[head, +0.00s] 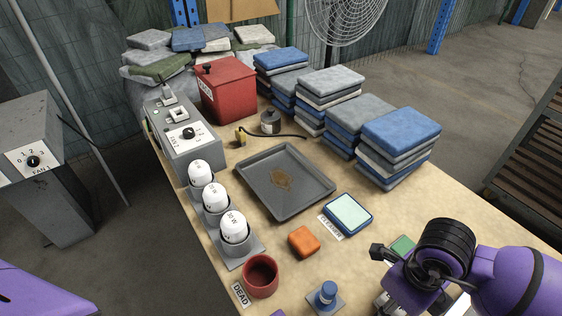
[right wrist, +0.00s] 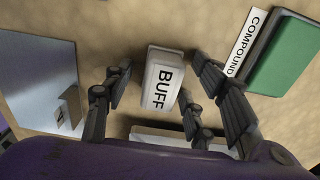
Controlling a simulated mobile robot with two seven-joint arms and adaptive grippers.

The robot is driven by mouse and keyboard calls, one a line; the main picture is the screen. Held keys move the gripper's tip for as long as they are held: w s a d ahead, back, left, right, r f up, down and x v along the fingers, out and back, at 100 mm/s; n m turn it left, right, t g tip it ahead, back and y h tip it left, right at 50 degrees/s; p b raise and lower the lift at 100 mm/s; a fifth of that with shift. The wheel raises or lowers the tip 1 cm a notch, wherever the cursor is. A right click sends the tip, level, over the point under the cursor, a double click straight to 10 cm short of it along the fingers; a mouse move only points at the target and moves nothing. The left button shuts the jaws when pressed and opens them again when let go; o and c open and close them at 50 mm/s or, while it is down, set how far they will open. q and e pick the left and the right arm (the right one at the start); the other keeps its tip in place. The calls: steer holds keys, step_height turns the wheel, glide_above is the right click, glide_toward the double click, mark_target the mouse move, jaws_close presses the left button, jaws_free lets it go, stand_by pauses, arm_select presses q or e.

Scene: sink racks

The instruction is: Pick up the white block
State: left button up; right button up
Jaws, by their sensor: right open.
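The white block (right wrist: 164,78) with a BUFF label lies on the table in the right wrist view. My right gripper (right wrist: 156,78) is open, with its dark fingers on both sides of the block. A gap shows between the fingers and the block. In the head view my right gripper (head: 388,300) is at the lower right, mostly covered by my purple wrist, and the block cannot be made out clearly there. My left gripper is out of view.
A green block (right wrist: 288,55) with a COMPOUND label lies right of the fingers. A metallic plate (right wrist: 38,80) is at left. In the head view, an orange block (head: 303,242), a red cup (head: 261,275) and a grey tray (head: 310,190) stand farther left.

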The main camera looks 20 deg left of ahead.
steer(key=c, duration=1.3)
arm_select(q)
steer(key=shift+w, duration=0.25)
arm_select(e)
steer(key=shift+o, duration=0.2)
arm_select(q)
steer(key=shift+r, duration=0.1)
arm_select(e)
steer(key=shift+r, duration=0.15)
steer(key=shift+w+r, duration=0.1)
steer(key=shift+r, duration=0.5)
arm_select(q)
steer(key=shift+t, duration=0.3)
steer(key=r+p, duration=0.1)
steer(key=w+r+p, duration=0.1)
steer(key=p, duration=0.1)
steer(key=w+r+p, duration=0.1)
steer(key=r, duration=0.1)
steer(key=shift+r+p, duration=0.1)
steer(key=shift+p, duration=0.25)
arm_select(e)
steer(key=s+d+r, duration=0.9)
steer(key=d+r, duration=0.1)
steer(key=r, duration=0.1)
steer(key=shift+s+r, duration=0.3)
steer(key=shift+s, duration=0.1)
